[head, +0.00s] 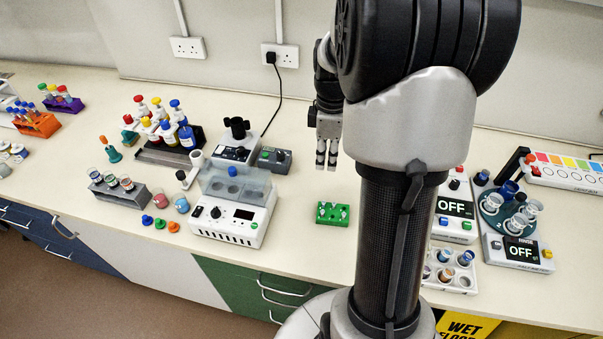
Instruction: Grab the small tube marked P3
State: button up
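My gripper (326,160) hangs pointing down above the bench, left of my arm's column. A small green rack (322,219) on the bench, below and a little in front of the gripper, holds a few small pale tubes (343,212). The marking P3 cannot be read on any tube from here.
A white device with a clear cover (238,215) stands left of the green rack. Bottles (187,137) stand behind it at left. Devices reading OFF (456,208) and a tray of cups (450,277) are at right. The bench around the green rack is clear.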

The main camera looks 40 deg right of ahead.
jog(key=b, duration=0.3)
send_over(324, 202)
jog(key=f, duration=1.1)
jog(key=shift+w+f, duration=0.3)
jog(key=shift+f, duration=0.1)
jog(key=shift+s+f+b, duration=0.15)
jog(key=shift+f+b, duration=0.5)
jog(key=shift+f, duration=0.7)
jog(key=shift+s+f+b, duration=0.1)
jog(key=shift+f+b, duration=0.5)
jog(key=shift+f, duration=0.7)
jog(key=shift+r, duration=0.1)
jog(key=shift+c, duration=0.2)
grip_shut()
